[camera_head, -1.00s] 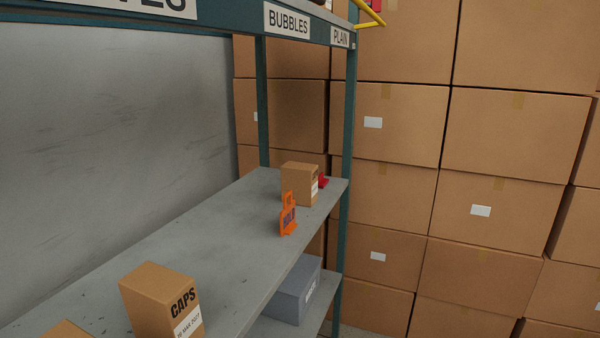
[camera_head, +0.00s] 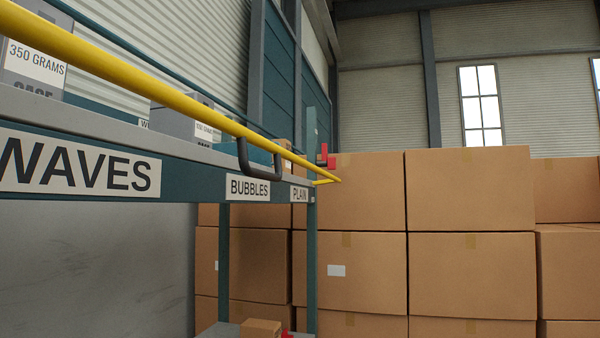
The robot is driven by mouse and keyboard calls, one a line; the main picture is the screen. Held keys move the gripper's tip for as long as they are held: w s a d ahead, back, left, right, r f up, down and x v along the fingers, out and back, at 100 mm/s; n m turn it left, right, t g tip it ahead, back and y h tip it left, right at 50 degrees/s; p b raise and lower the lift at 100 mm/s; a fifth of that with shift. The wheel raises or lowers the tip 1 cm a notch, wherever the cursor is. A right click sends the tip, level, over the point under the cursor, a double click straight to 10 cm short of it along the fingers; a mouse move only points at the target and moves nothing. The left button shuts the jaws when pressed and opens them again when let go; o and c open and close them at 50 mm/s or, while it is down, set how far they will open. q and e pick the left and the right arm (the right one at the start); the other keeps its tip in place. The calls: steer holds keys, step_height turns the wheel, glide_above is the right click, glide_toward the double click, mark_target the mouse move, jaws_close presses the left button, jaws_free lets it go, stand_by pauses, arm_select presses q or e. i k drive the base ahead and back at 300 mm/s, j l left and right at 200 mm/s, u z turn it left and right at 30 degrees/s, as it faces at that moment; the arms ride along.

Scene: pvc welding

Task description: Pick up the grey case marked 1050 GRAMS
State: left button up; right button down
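No case with a readable 1050 GRAMS label is in view. Farther along the shelf, another grey case (camera_head: 175,122) has a white label too small to read surely. It is partly hidden behind the yellow bar. Neither of my grippers is in view.
A yellow bar (camera_head: 130,75) with a dark handle (camera_head: 258,165) runs along the front of the top shelf. The shelf edge (camera_head: 180,180) carries WAVES, BUBBLES and PLAIN signs. Stacked cardboard boxes (camera_head: 470,275) fill the right. A small carton (camera_head: 260,328) stands on the shelf below.

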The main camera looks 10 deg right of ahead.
mark_target(162, 119)
steer(key=i+l+u, duration=0.15)
steer(key=u, duration=0.25)
steer(key=i+l+u, duration=0.2)
steer(key=u, duration=0.25)
steer(key=i+l+u, duration=0.1)
steer(key=l+u, duration=0.3)
steer(key=j, duration=0.1)
